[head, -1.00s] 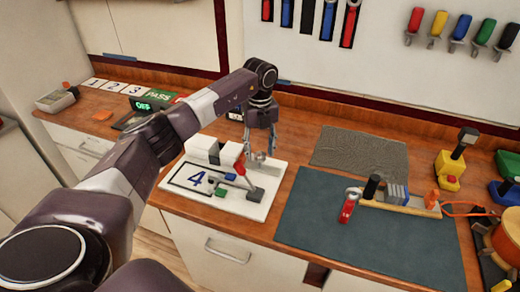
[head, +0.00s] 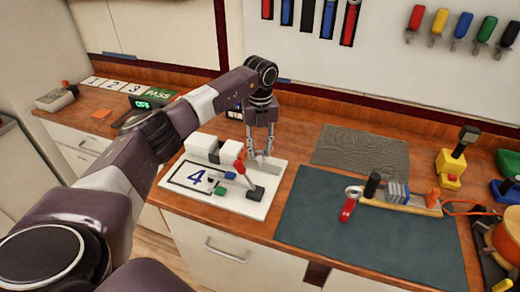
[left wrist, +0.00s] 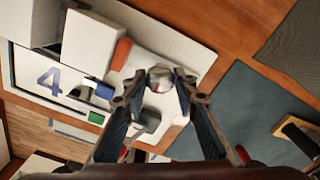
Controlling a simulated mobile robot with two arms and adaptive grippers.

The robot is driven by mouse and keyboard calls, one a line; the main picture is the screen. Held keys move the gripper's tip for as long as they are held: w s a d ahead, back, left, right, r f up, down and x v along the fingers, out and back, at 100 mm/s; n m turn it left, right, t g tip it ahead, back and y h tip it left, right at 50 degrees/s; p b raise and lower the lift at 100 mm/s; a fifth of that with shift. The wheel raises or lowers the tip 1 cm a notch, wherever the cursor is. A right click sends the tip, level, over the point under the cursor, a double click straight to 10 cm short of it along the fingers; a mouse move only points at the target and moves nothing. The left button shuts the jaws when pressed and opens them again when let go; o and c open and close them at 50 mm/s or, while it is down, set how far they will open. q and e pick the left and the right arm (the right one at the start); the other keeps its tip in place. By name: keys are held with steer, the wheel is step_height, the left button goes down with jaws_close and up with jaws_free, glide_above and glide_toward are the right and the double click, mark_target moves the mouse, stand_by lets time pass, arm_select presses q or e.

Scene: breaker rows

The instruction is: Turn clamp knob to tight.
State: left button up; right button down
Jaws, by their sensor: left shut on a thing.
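The white board (head: 262,207) marked with a blue 4 carries white blocks, a red-tipped lever (head: 238,167) and small blue, green and grey parts. My left gripper (head: 260,152) points down over the board's back right part. In the left wrist view the left gripper (left wrist: 161,80) has its fingertips on either side of a rounded silver knob (left wrist: 160,77), shut on it. The gripper mostly hides the knob in the head view. I cannot read any tight mark. My right gripper is not in view.
White blocks (left wrist: 92,38) and an orange-red part (left wrist: 121,54) stand close left of the fingers. A dark mat (head: 350,250) with a red-handled tool (head: 348,208) lies right of the board. A grey textured mat (head: 360,150) lies behind. A display (head: 143,105) reads OFF.

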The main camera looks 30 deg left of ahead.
mark_target(260, 152)
arm_select(q)
steer(key=m+b, duration=0.1)
steer(key=m, duration=0.6)
steer(key=m+b, duration=0.1)
steer(key=m, duration=0.5)
steer(key=shift+d+m, duration=0.1)
steer(key=shift+m, duration=0.2)
steer(key=m, duration=0.4)
steer(key=shift+m, duration=0.3)
steer(key=shift+r+m+b, duration=0.1)
steer(key=shift+m+b, duration=0.35)
steer(key=shift+m, duration=2.05)
steer(key=o, duration=1.2)
steer(key=shift+c, duration=0.2)
step_height(260, 152, up, 12)
